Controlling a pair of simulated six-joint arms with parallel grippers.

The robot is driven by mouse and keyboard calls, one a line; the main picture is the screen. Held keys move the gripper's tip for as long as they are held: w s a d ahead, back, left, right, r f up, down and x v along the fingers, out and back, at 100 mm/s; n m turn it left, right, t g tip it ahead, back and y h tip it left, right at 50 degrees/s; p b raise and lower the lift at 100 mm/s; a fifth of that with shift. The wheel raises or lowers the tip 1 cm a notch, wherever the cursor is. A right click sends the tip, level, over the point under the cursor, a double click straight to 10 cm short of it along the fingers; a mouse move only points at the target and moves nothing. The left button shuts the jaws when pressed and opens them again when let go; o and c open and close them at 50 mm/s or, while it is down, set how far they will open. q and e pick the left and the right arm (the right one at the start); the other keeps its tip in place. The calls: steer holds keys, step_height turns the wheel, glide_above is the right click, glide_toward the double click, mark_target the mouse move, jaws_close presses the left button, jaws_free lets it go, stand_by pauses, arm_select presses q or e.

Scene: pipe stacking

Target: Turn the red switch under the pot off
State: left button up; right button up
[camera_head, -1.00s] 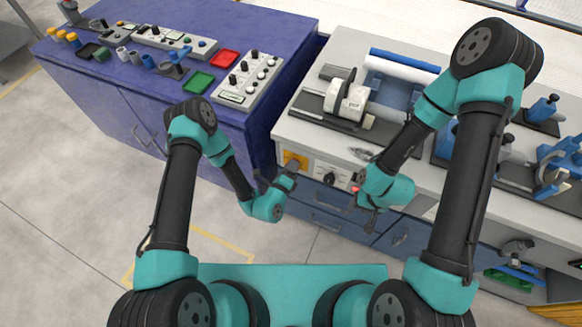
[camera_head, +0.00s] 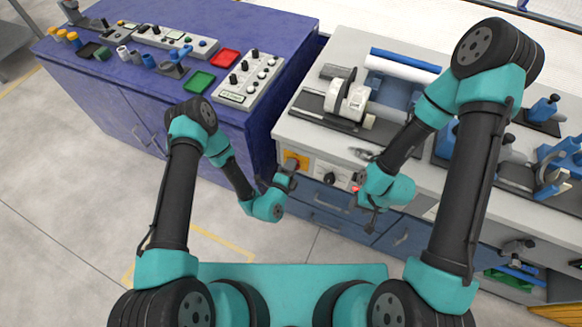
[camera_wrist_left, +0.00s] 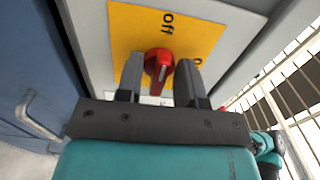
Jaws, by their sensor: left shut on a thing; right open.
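The red switch (camera_wrist_left: 158,63) is a rotary knob on a yellow plate (camera_wrist_left: 130,28) on the front of the grey bench. The word "off" is printed above it in the left wrist view, and a second label to the right is partly hidden by a finger. My left gripper (camera_wrist_left: 158,80) is shut on the knob, one finger on each side. In the head view, my left gripper (camera_head: 289,167) covers part of the yellow plate (camera_head: 302,159). My right gripper (camera_head: 366,196) is open, in front of the same bench. I cannot make out a pot.
A black dial (camera_head: 330,178) sits on a white panel right of the yellow plate, with a small red button (camera_head: 355,189) near my right gripper. A white machine (camera_head: 348,100) stands on the bench above. A blue cabinet (camera_head: 225,125) stands close on the left.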

arm_select(q)
steer(key=o, duration=0.5)
steer(key=shift+o, duration=0.2)
steer(key=v, duration=1.7)
steer(key=shift+s, duration=0.25)
